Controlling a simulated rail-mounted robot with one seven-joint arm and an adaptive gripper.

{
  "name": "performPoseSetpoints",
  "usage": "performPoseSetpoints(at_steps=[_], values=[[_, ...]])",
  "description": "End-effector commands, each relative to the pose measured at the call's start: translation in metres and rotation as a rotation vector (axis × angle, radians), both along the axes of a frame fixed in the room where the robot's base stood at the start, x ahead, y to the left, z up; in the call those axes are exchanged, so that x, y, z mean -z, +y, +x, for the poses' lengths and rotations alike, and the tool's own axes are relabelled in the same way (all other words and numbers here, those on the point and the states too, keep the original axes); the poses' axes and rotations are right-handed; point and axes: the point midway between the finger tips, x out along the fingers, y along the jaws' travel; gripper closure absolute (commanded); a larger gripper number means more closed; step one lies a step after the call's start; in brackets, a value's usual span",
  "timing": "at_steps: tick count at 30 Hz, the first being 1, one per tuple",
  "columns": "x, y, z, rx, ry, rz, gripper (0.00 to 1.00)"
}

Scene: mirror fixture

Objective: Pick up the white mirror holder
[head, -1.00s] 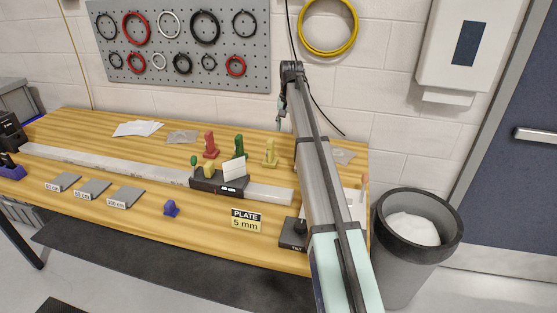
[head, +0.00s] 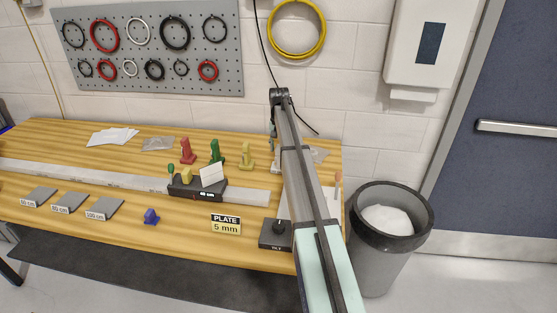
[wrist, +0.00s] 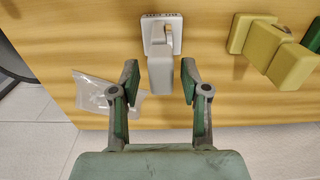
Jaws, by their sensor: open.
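The white mirror holder (wrist: 160,72) stands on the wooden bench in the wrist view, with its slotted base at the top of the picture. My gripper (wrist: 159,80) is open, with one green-padded finger on each side of the holder's near end. Gaps show between the fingers and the holder, so it is not gripped. In the head view my arm reaches over the bench's right part and mostly hides the holder. My gripper (head: 272,132) shows only in part there, at the arm's far end.
Yellow (head: 246,156), green (head: 216,152) and red (head: 186,151) holders stand left of my arm. A black carriage (head: 198,190) sits on the long rail (head: 90,178). A clear bag (wrist: 90,92) lies left of my gripper. A bin (head: 375,260) stands right of the bench.

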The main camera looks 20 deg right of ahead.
Motion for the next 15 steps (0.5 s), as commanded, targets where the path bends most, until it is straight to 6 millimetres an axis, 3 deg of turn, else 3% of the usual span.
performPoseSetpoints(at_steps=[15], values=[[0.035,0.0,-0.002,0.0,0.002,0.001,0.54]])
